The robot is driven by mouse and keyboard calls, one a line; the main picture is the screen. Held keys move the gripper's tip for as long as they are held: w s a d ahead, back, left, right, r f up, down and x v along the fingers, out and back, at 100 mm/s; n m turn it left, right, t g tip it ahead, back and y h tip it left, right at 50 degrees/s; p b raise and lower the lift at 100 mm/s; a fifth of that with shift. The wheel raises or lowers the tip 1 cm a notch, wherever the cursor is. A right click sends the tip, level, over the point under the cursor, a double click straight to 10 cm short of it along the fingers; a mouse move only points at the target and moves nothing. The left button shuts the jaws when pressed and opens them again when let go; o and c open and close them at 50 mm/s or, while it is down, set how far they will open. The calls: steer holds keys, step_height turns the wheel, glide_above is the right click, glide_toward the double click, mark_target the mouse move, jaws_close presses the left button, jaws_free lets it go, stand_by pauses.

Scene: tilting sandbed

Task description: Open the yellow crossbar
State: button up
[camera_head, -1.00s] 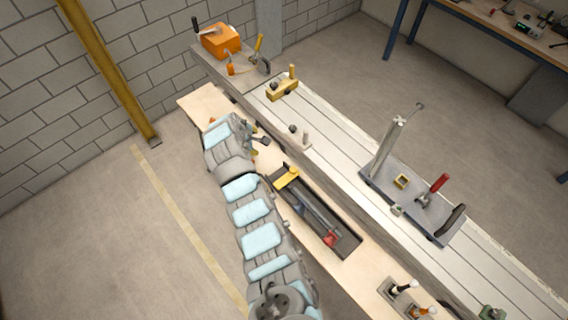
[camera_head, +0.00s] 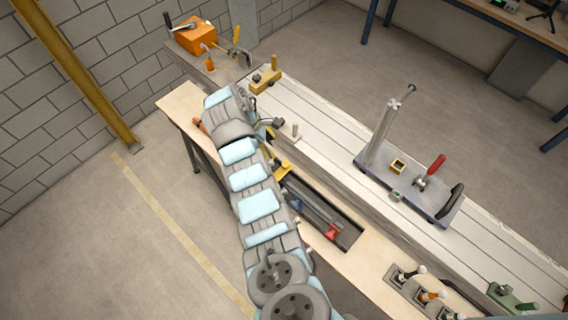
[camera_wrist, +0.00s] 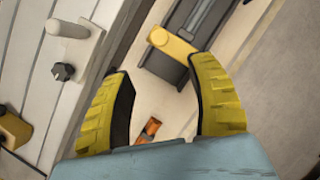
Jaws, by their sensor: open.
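The yellow crossbar (camera_head: 282,168) lies across the far end of a black tray (camera_head: 345,238) on the wooden bench, partly behind my arm in the head view. In the wrist view, the yellow crossbar (camera_wrist: 172,43) is a short bar with a rounded end, lying across the tray end (camera_wrist: 164,68). My gripper (camera_wrist: 162,72) is open, with two yellow ribbed fingers apart and nothing held between them. The crossbar shows beyond the fingertips, nearer the right finger, with no clear contact. In the head view my arm hides most of the gripper.
The tray holds a red-ended tool (camera_head: 331,232). A grey slotted table (camera_head: 330,135) runs alongside, with a peg (camera_head: 295,131) and yellow block (camera_head: 265,80). A grey plate (camera_head: 375,175) carries a post and red-handled clamp. An orange item (camera_wrist: 152,126) lies below the fingers.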

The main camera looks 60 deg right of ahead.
mark_target(285, 164)
steer(key=x, duration=1.2)
steer(key=shift+f+p, duration=0.3)
steer(key=shift+c, duration=0.2)
jaws_close()
